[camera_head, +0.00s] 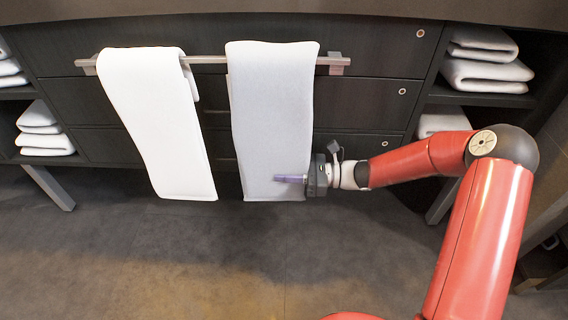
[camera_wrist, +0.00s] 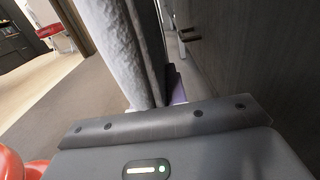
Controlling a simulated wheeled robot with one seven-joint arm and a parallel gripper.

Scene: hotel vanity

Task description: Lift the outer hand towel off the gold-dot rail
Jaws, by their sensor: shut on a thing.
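Two hand towels hang over a metal rail (camera_head: 208,60) on the front of a dark vanity. The left towel (camera_head: 157,120) is white and hangs slanted. The right towel (camera_head: 270,110) is pale grey-white and hangs nearly straight; it also shows edge-on in the wrist view (camera_wrist: 122,50). My gripper (camera_head: 280,178) is at the lower right part of the right towel, reaching in from its right edge. It is shut on that towel, with one purple finger showing in front of the cloth. The other finger is hidden behind the towel in the head view. The right towel is still over the rail.
Folded white towels lie on open shelves at the right (camera_head: 487,75) and left (camera_head: 45,142). A shelf leg (camera_head: 442,200) stands near my arm. The floor (camera_head: 200,255) in front is clear.

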